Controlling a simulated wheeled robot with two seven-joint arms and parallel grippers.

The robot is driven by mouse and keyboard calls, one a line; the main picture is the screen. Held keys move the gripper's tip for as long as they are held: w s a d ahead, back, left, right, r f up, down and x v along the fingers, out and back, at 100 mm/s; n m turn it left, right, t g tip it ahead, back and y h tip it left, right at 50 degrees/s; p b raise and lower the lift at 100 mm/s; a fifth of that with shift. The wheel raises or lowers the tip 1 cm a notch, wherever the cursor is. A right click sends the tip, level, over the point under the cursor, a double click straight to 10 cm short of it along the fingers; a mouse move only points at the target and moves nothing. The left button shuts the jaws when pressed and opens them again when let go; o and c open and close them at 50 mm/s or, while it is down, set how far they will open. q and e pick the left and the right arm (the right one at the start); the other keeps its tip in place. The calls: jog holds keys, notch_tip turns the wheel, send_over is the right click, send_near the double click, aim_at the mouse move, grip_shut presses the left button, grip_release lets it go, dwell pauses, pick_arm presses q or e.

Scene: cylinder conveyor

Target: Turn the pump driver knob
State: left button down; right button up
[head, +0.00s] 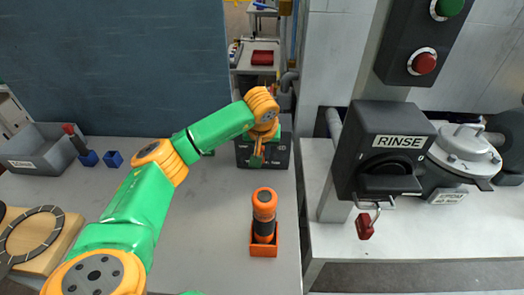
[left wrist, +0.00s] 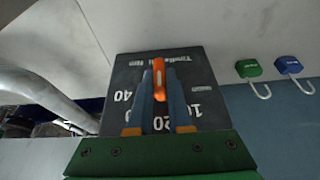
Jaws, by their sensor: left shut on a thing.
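The pump driver is a dark box (head: 279,155) at the back of the grey table in the head view. In the left wrist view its dark dial face (left wrist: 196,75) carries white numbers and lettering. An orange knob (left wrist: 159,75) stands out at the middle of this face. My left gripper (head: 256,161) reaches the front of the box. In the left wrist view its two blue-grey fingers (left wrist: 160,88) lie on either side of the knob and are shut on it. In the head view the gripper hides the knob. My right gripper is not in view.
An orange-and-black cylinder stands upright in an orange holder (head: 264,246) in front of the box. A RINSE unit (head: 385,141) with a black handle is at right. A grey bin (head: 42,152) and blue blocks are at left.

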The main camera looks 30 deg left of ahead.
pick_arm(q)
jog(key=shift+w+d+r+g+y+p, duration=0.15)
jog(key=shift+r+g+y+p, duration=0.15)
jog(key=shift+y+p, duration=0.4)
jog(key=shift+p, duration=0.35)
jog(key=shift+w+d+f+m+g+y+b, duration=0.15)
jog(key=shift+m+g+y+b, duration=0.3)
jog(key=shift+y, duration=0.65)
jog(key=shift+w+d+f+m+g+y+b, duration=0.15)
jog(key=shift+f+g+y+b, duration=0.15)
jog(key=shift+g+y, duration=0.6)
jog(key=shift+s+r+y, duration=0.1)
jog(key=shift+y, duration=0.2)
jog(key=c, duration=0.8)
grip_release()
jog(key=shift+c, duration=0.2)
